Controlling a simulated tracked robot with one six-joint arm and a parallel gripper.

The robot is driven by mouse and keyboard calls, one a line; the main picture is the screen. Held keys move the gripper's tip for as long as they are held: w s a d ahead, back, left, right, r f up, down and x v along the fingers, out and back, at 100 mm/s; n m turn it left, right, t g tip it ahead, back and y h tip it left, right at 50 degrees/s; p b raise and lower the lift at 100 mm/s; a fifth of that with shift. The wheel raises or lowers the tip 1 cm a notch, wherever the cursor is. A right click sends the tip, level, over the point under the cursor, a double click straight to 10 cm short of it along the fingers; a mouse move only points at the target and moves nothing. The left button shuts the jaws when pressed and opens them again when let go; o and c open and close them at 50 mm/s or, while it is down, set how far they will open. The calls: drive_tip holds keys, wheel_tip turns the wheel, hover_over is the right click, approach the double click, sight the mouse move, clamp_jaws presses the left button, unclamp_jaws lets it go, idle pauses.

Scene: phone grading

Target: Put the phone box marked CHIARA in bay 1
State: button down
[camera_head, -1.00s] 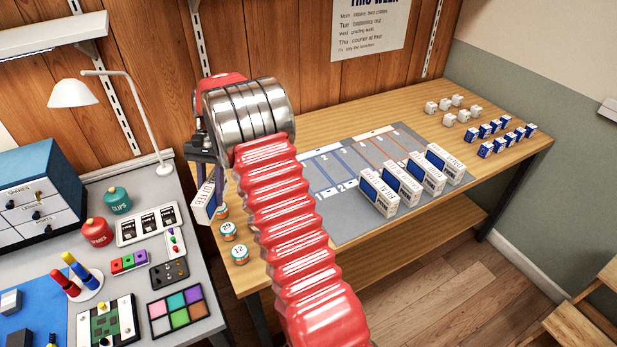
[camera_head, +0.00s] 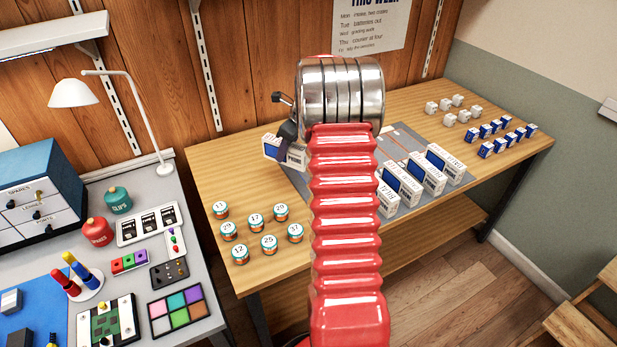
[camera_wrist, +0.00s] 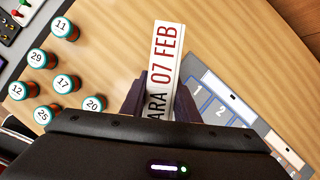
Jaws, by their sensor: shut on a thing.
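My gripper (camera_wrist: 158,100) is shut on a white phone box (camera_wrist: 165,60) in the wrist view. Its visible side reads "...ARA 07 FEB" in dark and red print; the start of the name is hidden by my gripper. In the head view the held box (camera_head: 283,150) shows left of my arm, by the left end of the grey mat (camera_head: 297,180). The wrist view shows bays 1 (camera_wrist: 197,88) and 2 (camera_wrist: 222,112) of the mat, outlined in blue, just right of the box. In the head view my arm hides most of these bays.
Several round tins (camera_head: 254,219) stand on the table's left part. Several phone boxes (camera_head: 425,175) stand in a row on the mat's right part. Small white blocks (camera_head: 463,118) and blue-and-white boxes (camera_head: 490,128) sit at the far right. The back left of the table is clear.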

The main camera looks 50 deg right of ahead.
drive_tip(key=s+d+r+m+h, duration=0.1)
drive_tip(key=s+d+m+h, duration=0.1)
drive_tip(key=d+m, duration=0.4)
drive_tip(key=shift+s+d+h, duration=0.3)
drive_tip(key=shift+s+d, duration=0.35)
drive_tip(key=shift+d, duration=0.6)
drive_tip(key=shift+f, duration=3)
drive_tip(key=shift+f, duration=0.1)
drive_tip(key=shift+f, duration=1.85)
